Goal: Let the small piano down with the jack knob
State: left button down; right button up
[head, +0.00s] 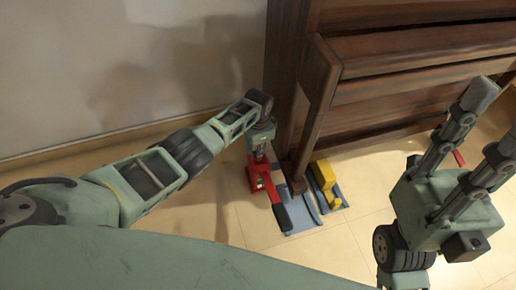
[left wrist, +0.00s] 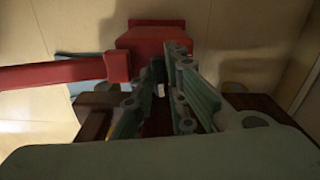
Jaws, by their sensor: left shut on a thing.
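The piano (head: 400,75) is dark brown wood and stands against the wall, its near leg coming down beside the jack. The red jack (head: 262,182) sits on the floor at that leg, its handle (head: 282,217) pointing toward me. My left gripper (head: 262,135) reaches down onto the jack's top and is shut there. My right gripper (head: 493,120) is open and empty, off to the right in front of the piano.
A yellow block (head: 324,176) sits on a blue-grey plate (head: 340,193) right of the jack. A small red piece (head: 459,157) shows behind my right gripper's fingers. The wall (head: 120,60) is close behind my left arm.

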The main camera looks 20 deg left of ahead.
pick_arm(q)
jog(key=shift+m, duration=0.6)
jog(key=c, duration=1.7)
grip_release()
jog(key=shift+c, duration=0.2)
jog(key=shift+r, duration=0.65)
notch_tip(320, 180, up, 11)
jog(key=shift+f, duration=0.15)
